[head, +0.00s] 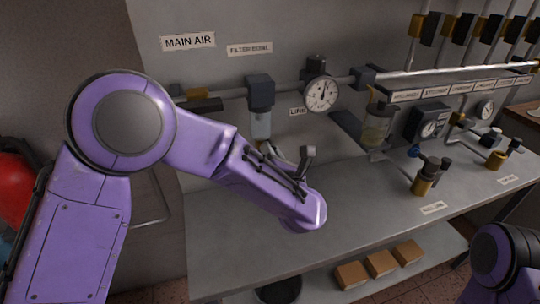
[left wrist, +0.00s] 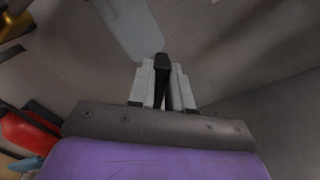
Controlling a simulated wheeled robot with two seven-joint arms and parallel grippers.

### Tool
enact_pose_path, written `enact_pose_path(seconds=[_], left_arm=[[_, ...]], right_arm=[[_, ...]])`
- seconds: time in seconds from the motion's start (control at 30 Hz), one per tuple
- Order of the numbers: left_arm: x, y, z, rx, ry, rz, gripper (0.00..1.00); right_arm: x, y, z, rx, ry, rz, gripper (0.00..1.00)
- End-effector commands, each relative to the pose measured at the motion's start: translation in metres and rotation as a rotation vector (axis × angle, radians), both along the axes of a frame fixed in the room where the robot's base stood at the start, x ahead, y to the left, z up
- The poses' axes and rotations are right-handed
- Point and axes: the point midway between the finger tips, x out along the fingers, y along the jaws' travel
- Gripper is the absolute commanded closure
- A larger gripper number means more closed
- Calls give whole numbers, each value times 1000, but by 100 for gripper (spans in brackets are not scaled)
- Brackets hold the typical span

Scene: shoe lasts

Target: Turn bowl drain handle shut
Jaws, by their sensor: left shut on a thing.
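The filter bowl (head: 261,124), a clear cup under a dark grey head, hangs from the air pipe below the FILTER BOWL label. It shows as a pale translucent shape in the left wrist view (left wrist: 131,28). My left gripper (head: 287,152) is just below and right of the bowl, partly hidden by my forearm. In the left wrist view its pale fingers (left wrist: 162,82) are shut on a narrow black piece, the drain handle (left wrist: 162,64). The handle's angle is hard to tell. My right gripper is out of view.
A pressure gauge (head: 321,94) sits on the pipe to the right of the bowl. The grey bench (head: 370,210) below is mostly clear, with small valves at its right. A red cylinder (head: 14,190) stands at the far left.

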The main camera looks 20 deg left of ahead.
Motion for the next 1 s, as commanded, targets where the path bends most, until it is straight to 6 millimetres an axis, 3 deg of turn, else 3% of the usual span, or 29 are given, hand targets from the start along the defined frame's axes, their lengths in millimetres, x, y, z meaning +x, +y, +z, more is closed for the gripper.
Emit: enact_pose_path(seconds=[0.6, 1.0], left_arm=[[4, -4, -4, 477, 315, 3, 100], [5, -4, -7, 698, 464, 3, 100]], right_arm=[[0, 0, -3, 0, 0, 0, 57], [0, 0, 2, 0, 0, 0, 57]])
